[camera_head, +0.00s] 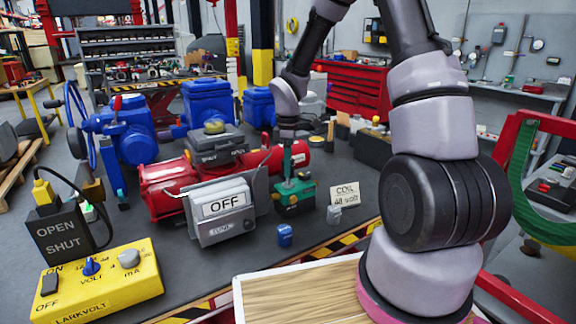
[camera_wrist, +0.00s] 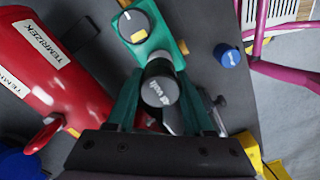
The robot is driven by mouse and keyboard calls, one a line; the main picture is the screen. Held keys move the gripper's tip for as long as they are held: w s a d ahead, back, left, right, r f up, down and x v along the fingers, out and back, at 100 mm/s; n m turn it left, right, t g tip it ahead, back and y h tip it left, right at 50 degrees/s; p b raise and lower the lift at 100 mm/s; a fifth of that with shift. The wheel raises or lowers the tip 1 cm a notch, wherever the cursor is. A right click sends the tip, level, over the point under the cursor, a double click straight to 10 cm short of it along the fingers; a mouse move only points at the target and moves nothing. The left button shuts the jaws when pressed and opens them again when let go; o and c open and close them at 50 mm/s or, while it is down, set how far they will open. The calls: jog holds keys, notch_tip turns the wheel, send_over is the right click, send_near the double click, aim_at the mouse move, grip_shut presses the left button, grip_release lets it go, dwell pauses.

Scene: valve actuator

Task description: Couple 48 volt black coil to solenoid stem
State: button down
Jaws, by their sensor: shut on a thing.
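The black coil (camera_wrist: 160,92), with white "48 volt" lettering on its end, sits between the teal fingers of my gripper (camera_wrist: 159,80) in the wrist view. My gripper is shut on it. The green valve body (camera_wrist: 152,36) lies just beyond the coil; it carries a black round part (camera_wrist: 133,25) at its far end. In the head view my gripper (camera_head: 288,168) points down directly over the green valve body (camera_head: 294,197). The solenoid stem is hidden behind the coil and fingers, so I cannot tell whether the coil is around it.
A white "COIL 48 volt" card (camera_head: 343,194) stands right of the valve body. A blue cap-like piece (camera_head: 285,235) and a small grey piece (camera_head: 333,214) stand nearby. A yellow meter box (camera_head: 100,285) sits front left.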

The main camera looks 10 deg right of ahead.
jog(key=shift+f, duration=1.75)
dwell(0.4)
jog(key=shift+c, duration=1)
grip_release()
notch_tip(320, 180, up, 11)
jog(key=shift+f, duration=0.15)
